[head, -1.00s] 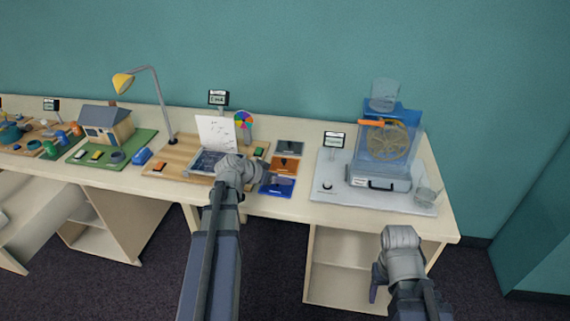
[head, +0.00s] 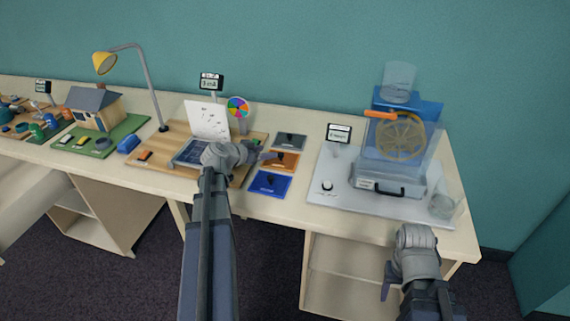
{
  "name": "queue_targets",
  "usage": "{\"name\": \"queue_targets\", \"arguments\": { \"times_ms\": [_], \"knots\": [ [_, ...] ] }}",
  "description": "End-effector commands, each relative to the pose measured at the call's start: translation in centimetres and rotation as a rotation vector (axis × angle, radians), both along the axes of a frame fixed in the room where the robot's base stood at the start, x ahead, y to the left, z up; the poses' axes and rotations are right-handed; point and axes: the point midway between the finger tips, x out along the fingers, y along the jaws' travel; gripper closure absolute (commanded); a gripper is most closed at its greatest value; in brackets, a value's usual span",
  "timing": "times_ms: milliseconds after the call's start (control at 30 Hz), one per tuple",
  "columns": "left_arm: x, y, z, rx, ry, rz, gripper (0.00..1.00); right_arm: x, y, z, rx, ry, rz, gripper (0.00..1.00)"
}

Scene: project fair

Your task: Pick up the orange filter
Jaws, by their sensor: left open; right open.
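The orange filter (head: 289,161) is a flat orange square with a dark knob, lying on the table between a grey filter (head: 291,140) behind it and a blue filter (head: 265,184) in front. My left gripper (head: 264,156) reaches over the wooden board, with its fingers at the left edge of the orange filter. It is open and empty; whether a finger touches the filter I cannot tell. My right gripper (head: 387,286) is open and empty, in front of the table's right part and below the tabletop edge.
A solar panel (head: 190,152), white card (head: 207,119) and colour wheel (head: 237,107) are on the wooden board (head: 170,139). A yellow lamp (head: 105,62) stands behind. A water-wheel box (head: 398,140) and clear cup (head: 442,206) stand on a grey board at right.

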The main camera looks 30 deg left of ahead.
Motion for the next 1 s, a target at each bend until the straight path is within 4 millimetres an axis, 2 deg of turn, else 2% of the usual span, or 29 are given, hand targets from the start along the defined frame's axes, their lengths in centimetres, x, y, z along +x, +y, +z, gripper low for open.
{"name": "queue_targets", "arguments": {
  "times_ms": [33, 133, 367, 600, 867, 1000],
  "knots": [
    [0.0, 0.0, -1.0, 0.000, 0.000, 0.000, 0.37, 0.0, 0.0, -1.0, 0.000, 0.000, 0.000, 0.41],
    [0.0, 0.0, -1.7, 0.000, 0.000, 0.000, 0.37, 0.0, 0.0, -1.7, 0.000, 0.000, 0.000, 0.41],
    [0.1, 0.0, -1.8, 0.000, 0.000, -0.001, 0.37, 0.0, 0.0, -1.8, 0.000, 0.000, 0.000, 0.41],
    [2.1, -0.4, -3.0, 0.001, 0.001, -0.003, 0.37, 0.0, 0.0, -3.0, 0.000, 0.000, 0.000, 0.41],
    [2.8, -0.7, -3.3, 0.001, 0.001, -0.001, 0.37, 0.0, 0.0, -3.3, 0.000, 0.000, 0.000, 0.41],
    [4.2, -1.3, -4.3, 0.000, 0.001, -0.004, 0.37, 0.0, 0.0, -4.3, 0.000, 0.000, 0.000, 0.41]
  ]
}}
